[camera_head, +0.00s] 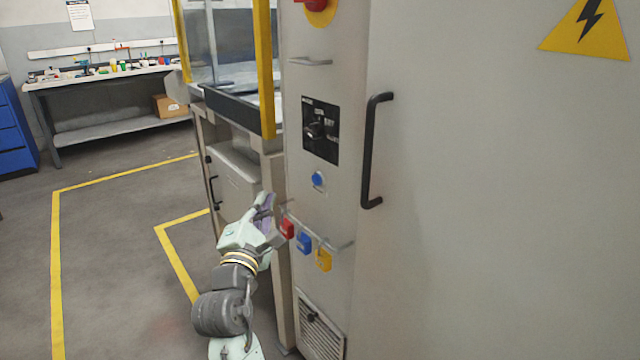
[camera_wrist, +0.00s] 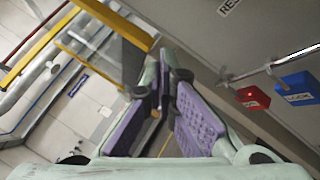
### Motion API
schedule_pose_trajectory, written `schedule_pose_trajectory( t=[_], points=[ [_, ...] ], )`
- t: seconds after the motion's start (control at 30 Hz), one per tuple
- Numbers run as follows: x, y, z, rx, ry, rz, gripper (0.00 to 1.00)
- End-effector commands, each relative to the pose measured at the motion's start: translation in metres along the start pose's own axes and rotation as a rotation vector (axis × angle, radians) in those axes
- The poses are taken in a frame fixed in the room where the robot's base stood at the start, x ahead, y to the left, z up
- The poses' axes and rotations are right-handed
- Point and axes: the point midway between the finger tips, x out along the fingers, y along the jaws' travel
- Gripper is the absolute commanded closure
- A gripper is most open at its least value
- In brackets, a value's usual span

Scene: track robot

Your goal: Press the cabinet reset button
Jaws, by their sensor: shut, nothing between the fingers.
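A round blue button (camera_head: 318,180) sits on the narrow grey front panel of the cabinet (camera_head: 450,230), below a black rotary-switch plate (camera_head: 320,130). My gripper (camera_head: 268,200) is shut and empty. In the head view it is left of the button and a little lower, apart from it. In the wrist view my gripper (camera_wrist: 166,62) shows its purple finger pads close together. A label (camera_wrist: 229,6) reading "RES", cut off by the top edge, shows there on the panel. The button itself is out of the wrist view.
Red (camera_head: 287,228), blue (camera_head: 303,243) and yellow (camera_head: 323,261) padlocks hang from a rail just below the button. A black door handle (camera_head: 371,150) juts out at right. A yellow-framed machine (camera_head: 266,70) stands behind my gripper. The floor at left is clear.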

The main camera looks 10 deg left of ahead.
Motion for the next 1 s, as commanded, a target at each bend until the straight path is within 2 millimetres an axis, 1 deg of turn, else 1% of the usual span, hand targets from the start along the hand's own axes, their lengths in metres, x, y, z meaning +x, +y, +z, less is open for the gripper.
schedule_pose_trajectory(
  t=[0.23,0.37,0.47,0.83,1.0],
  points=[
    [0.000,0.000,0.000,0.002,0.001,0.001,1.00],
    [0.004,-0.002,0.003,0.003,0.000,0.000,1.00],
    [0.010,-0.007,0.007,0.002,0.000,-0.001,1.00],
    [0.046,-0.031,0.035,0.002,-0.001,0.001,1.00],
    [0.057,-0.039,0.042,0.002,0.001,0.001,1.00]
  ],
)
